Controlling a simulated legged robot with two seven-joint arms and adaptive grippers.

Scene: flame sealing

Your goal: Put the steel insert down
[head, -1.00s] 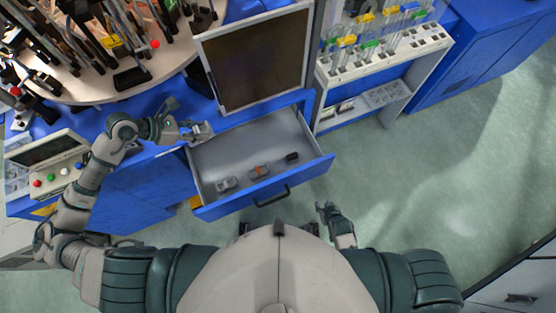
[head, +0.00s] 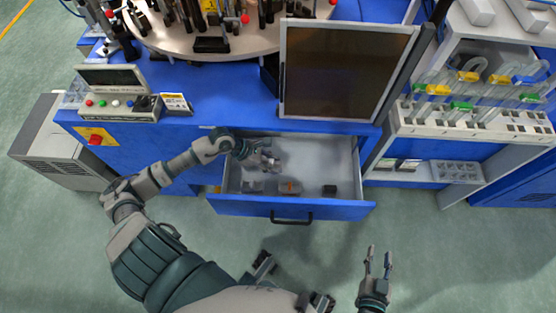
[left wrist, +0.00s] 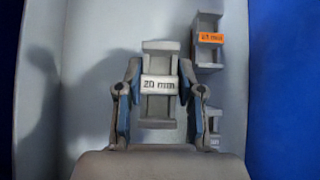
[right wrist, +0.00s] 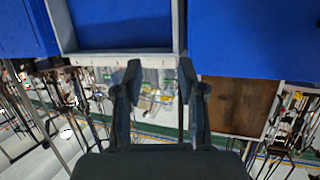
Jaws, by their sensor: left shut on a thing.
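The steel insert (left wrist: 160,107), a grey block with a white "20 mm" label, is between the fingers of my left gripper (left wrist: 156,82) in the left wrist view. In the head view my left gripper (head: 268,157) is shut on it inside the outline of the open drawer (head: 230,205), towards the left. Whether the insert touches the drawer floor I cannot tell. My right gripper (head: 378,257) is open and empty, in front of the drawer to the right; its fingers (right wrist: 160,70) stand apart in the right wrist view.
In the drawer are a grey insert (head: 252,186), an orange-labelled insert (head: 290,187) and a dark block (head: 330,190). The orange-labelled insert (left wrist: 208,40) is close to the held one. A dark screen (head: 345,72) stands behind the drawer. The drawer floor's right part is clear.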

